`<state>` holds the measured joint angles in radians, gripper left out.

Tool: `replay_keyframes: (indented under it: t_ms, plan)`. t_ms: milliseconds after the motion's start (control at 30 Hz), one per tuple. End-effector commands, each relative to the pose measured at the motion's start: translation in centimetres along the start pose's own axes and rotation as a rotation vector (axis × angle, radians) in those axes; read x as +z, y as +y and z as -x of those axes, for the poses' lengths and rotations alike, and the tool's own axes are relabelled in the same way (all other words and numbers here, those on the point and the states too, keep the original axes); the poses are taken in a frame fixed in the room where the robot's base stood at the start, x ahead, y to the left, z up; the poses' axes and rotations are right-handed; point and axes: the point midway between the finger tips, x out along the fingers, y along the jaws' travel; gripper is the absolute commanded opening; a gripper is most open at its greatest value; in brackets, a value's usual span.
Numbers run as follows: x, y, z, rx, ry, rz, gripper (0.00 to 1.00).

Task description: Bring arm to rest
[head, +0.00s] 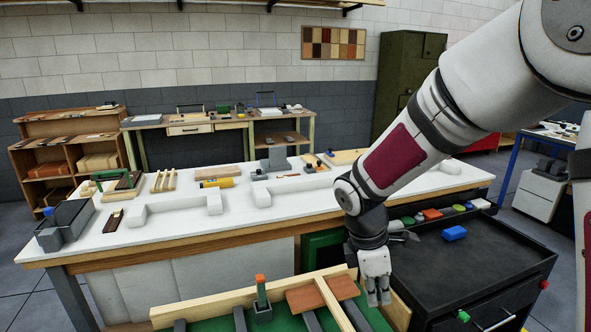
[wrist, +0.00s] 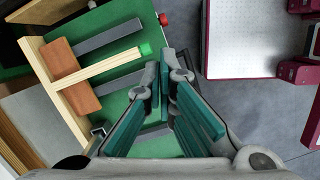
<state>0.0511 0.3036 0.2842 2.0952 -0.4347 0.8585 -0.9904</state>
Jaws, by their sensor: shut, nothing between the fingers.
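My gripper (head: 378,297) hangs from my bent arm in the head view, fingers pointing down, at the right side of a green-topped work surface (head: 215,325). In the wrist view my gripper (wrist: 167,68) shows its grey and green fingers closed, with nothing held. The green surface (wrist: 113,20) lies beyond and to the left of the fingers there. My arm crosses the right half of the head view and hides part of the white bench behind it.
On the green surface lie a brown board (head: 305,297), a pale wood strip (head: 334,305) and grey bars (wrist: 110,38). A long white bench (head: 140,245) holding tools lies behind.

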Motion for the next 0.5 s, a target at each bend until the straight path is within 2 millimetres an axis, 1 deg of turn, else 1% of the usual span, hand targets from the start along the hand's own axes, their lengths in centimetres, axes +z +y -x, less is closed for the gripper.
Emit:
replay_keyframes:
  t_ms: [33,200,300,500]
  plan:
    - [0.9,-0.8,1.8,0.026,0.002,-0.083,0.00]
    - [3.5,-4.0,6.1,0.086,0.035,-0.383,0.00]
    - [4.8,-6.1,8.2,0.116,0.071,-0.557,0.00]
    - [6.5,-10.7,11.6,0.163,0.178,-0.901,0.00]
